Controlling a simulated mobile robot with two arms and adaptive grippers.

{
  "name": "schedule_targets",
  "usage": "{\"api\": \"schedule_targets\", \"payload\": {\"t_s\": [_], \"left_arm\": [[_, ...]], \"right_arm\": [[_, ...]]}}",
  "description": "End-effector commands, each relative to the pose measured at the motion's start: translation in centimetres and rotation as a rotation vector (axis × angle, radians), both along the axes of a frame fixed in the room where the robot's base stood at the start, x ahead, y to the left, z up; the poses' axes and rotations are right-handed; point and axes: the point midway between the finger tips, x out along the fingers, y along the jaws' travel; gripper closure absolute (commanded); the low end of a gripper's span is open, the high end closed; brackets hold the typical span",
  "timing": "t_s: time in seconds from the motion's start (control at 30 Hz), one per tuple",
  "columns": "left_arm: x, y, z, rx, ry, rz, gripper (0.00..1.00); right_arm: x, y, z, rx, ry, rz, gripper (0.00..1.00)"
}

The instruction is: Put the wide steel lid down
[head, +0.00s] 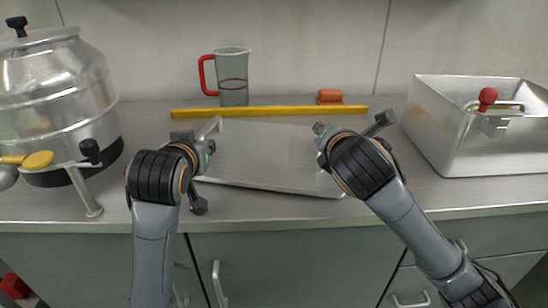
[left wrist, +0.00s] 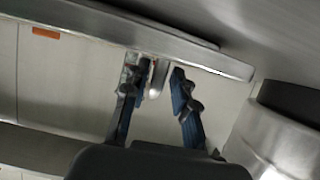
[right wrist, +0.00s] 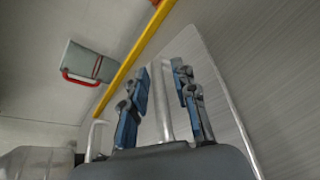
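The wide steel lid (head: 265,155) is a flat pale rectangular plate with a handle at each end, between my two grippers over the counter. I cannot tell whether its whole underside rests on the counter. My left gripper (head: 198,172) is at the lid's left end; in the left wrist view its fingers (left wrist: 156,92) stand apart around the left handle (left wrist: 158,76). My right gripper (head: 350,128) is at the right end; in the right wrist view its fingers (right wrist: 163,92) stand apart on either side of the right handle (right wrist: 164,112). The fingers show gaps to both handles.
A yellow bar (head: 270,112) lies behind the lid, with an orange block (head: 330,96) and a grey mug (head: 233,80) behind it. A steel drum (head: 60,85) stands left, a steel box (head: 450,140) right. The counter's front edge (head: 270,224) is close to the lid.

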Motion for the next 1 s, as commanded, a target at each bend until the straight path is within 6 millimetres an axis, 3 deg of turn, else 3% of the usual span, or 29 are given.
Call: {"api": "schedule_targets", "payload": {"t_s": [0.43,0.8,1.0], "left_arm": [[-1.0,-0.2,0.5,-0.002,-0.001,-0.007,0.65],[-7.8,0.1,3.4,-0.003,-0.004,-0.007,0.65],[-10.4,0.2,4.4,-0.001,-0.002,-0.005,0.65]], "right_arm": [[-0.1,0.3,0.0,0.001,0.001,0.009,0.64],[-0.1,0.4,0.0,0.001,0.001,0.011,0.64],[-0.1,0.4,0.0,0.001,0.001,0.011,0.64]]}}
